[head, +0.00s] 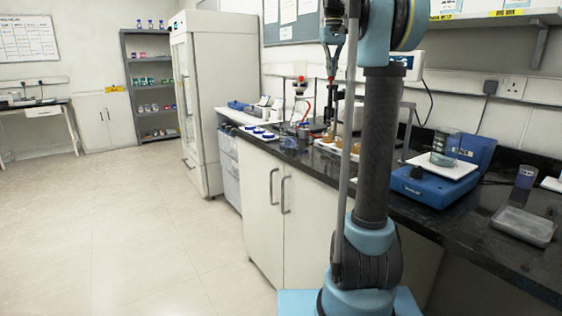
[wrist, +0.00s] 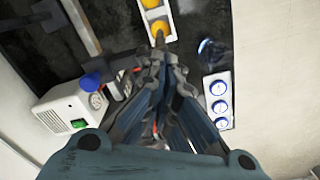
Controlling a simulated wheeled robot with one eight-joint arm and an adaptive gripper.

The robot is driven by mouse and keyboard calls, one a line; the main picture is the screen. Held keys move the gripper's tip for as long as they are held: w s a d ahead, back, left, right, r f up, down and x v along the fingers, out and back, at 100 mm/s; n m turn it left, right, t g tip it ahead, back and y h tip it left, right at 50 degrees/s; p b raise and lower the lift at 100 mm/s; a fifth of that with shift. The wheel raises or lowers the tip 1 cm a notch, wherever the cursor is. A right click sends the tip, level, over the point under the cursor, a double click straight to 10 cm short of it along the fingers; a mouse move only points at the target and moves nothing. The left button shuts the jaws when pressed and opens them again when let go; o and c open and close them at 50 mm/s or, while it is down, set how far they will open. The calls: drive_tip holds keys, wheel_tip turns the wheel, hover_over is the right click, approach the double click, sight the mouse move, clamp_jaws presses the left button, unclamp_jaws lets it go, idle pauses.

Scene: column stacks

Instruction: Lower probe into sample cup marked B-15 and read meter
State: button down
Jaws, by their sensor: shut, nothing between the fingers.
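My gripper (head: 332,72) points down over the bench at the middle of the head view. In the wrist view it (wrist: 160,50) is shut and empty, its tips close to a narrow white tray (wrist: 174,22) in the picture. Yellow-amber sample cups (wrist: 158,27) stand in that tray; they also show in the head view (head: 327,137), beside and below my gripper. No B-15 mark is readable. A white box with a green switch (wrist: 70,112) lies left of the fingers; I cannot tell if it is the meter. I cannot make out the probe for certain.
A white tray of blue-ringed round pots (wrist: 219,100) lies right of my fingers. A clear glass piece (wrist: 208,47) is near it. In the head view, a blue stirrer (head: 443,184) bears a beaker (head: 445,149), and a grey tray (head: 523,226) lies right. The floor (head: 110,220) is clear.

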sight(331, 81)
drive_tip(key=shift+f, duration=2.6)
drive_tip(key=shift+r, duration=3.5)
drive_tip(key=shift+s, duration=0.15)
